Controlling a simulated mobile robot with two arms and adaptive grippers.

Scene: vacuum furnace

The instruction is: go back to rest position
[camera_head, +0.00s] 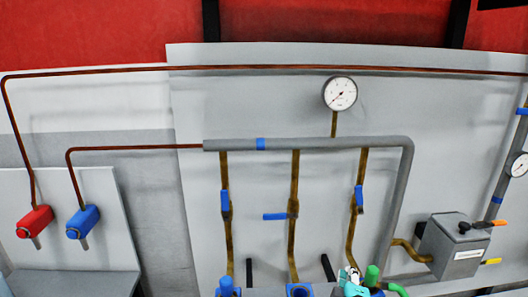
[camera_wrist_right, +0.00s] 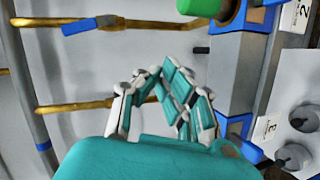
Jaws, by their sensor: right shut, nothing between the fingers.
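My right gripper (camera_head: 350,278) shows at the bottom edge of the head view, in front of the pipe panel and beside a green cylinder (camera_head: 371,276). In the right wrist view, its teal and white fingers (camera_wrist_right: 154,73) are drawn together at the tips, with nothing between them. The gripper overlaps no held object in either view. Most of my right arm is below the frame. My left gripper is not in view.
The grey panel carries brass pipes with blue-handled valves (camera_head: 275,216), a gauge (camera_head: 340,94) and a grey box (camera_head: 455,248). Red (camera_head: 35,221) and blue (camera_head: 83,221) fittings are at the left. In the right wrist view, a brass pipe (camera_wrist_right: 80,106) lies left of the fingers.

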